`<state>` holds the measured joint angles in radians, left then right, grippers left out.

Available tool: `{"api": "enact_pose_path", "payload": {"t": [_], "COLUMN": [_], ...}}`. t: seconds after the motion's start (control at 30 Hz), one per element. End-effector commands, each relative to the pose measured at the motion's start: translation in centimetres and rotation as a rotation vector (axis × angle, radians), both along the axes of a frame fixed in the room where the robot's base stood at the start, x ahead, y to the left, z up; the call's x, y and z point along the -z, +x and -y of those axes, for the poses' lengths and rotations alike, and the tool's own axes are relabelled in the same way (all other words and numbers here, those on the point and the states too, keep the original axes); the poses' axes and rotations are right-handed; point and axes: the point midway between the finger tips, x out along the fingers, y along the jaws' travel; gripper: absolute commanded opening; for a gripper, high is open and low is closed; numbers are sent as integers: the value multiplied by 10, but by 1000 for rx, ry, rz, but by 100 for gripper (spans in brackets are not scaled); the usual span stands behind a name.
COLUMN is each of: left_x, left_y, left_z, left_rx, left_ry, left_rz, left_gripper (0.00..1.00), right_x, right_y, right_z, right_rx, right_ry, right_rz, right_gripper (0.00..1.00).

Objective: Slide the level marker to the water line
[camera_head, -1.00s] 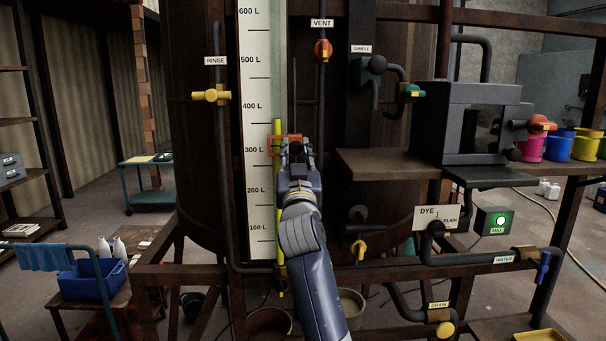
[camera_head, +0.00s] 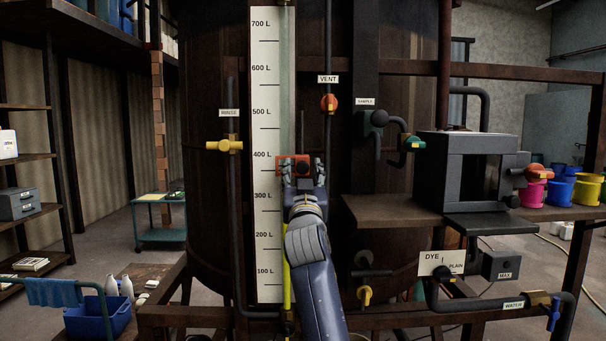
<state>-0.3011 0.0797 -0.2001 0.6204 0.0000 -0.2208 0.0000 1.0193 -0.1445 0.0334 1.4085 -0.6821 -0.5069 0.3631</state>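The level marker (camera_head: 281,159), a red frame with a dark knob, sits on the upright gauge beside the white litre scale (camera_head: 264,90), a little below the 400 L label. My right gripper (camera_head: 304,172) has its fingers on both sides of the marker's knob and appears shut on it. A yellow column (camera_head: 286,282) shows in the gauge below the marker, and no yellow shows above it. The top of the yellow is hidden behind the marker and my gripper. My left gripper is not in view.
A yellow rinse valve (camera_head: 224,146) is left of the scale, and a red vent valve (camera_head: 329,102) is to the upper right. A shelf with a dark block-like frame (camera_head: 477,145) juts out at right. The lamp box labelled MAX (camera_head: 501,266) is dark.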

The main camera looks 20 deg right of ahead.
Motion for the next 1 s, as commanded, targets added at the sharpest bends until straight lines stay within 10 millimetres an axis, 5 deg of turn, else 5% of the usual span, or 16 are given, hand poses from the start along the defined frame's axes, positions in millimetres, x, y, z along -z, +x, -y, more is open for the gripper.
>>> {"api": "enact_pose_path", "payload": {"t": [0.37,1.0], "left_x": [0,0], "left_y": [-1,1], "left_z": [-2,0], "left_rx": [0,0], "left_ry": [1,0], "left_rz": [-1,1], "left_gripper": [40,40], "right_x": [7,45], "right_y": [-13,-101], "right_z": [-4,-30], "right_rx": [0,-1], "right_ry": [1,1], "right_rz": [1,-1], "right_gripper": [45,45]}}
